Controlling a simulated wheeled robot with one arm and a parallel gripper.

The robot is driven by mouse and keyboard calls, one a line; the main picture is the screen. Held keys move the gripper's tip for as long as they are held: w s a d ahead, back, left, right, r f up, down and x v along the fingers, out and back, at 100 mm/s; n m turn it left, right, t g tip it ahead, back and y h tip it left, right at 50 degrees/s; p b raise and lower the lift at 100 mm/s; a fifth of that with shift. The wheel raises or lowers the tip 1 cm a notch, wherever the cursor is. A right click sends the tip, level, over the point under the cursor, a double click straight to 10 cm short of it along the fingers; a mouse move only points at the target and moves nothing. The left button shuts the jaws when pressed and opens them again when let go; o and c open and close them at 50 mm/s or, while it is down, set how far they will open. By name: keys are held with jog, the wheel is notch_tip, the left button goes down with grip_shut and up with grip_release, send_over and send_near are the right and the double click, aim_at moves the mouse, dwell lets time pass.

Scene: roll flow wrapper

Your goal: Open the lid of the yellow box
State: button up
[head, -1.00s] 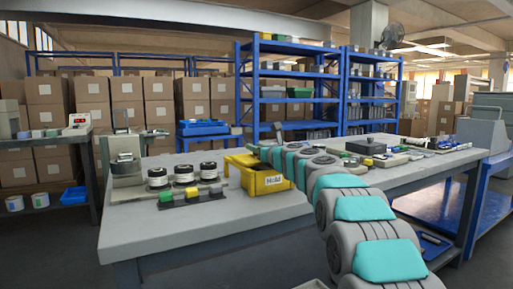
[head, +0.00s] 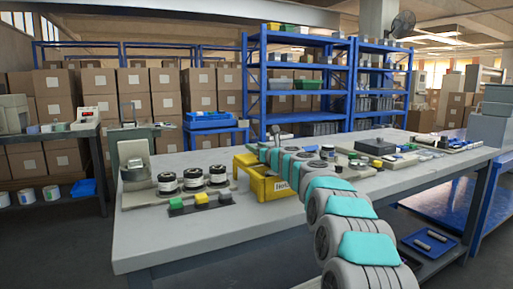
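The yellow box (head: 265,187) stands on the grey workbench near the middle of the head view, with a white label on its front face. My arm comes in from the lower right and covers the right part of the label and much of the box's top. My gripper (head: 275,135) is at the far end of the arm, above or just behind the box's back edge. It is small, and its fingers cannot be made out. I cannot tell whether it touches the box. No lid can be clearly made out; the top is partly hidden.
Three dark round jars with white labels (head: 193,179) stand left of the box. A grey machine (head: 133,165) stands at the bench's left end. A dark box (head: 375,147) sits to the right. The bench front (head: 205,240) is clear.

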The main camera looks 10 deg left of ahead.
jog(key=shift+o, duration=1.2)
jog(key=shift+b+v, duration=0.45)
jog(key=shift+v, duration=0.3)
jog(key=b+v, duration=0.2)
jog(key=v, duration=0.4)
jog(key=shift+s+d, duration=0.15)
jog(key=shift+s, duration=0.05)
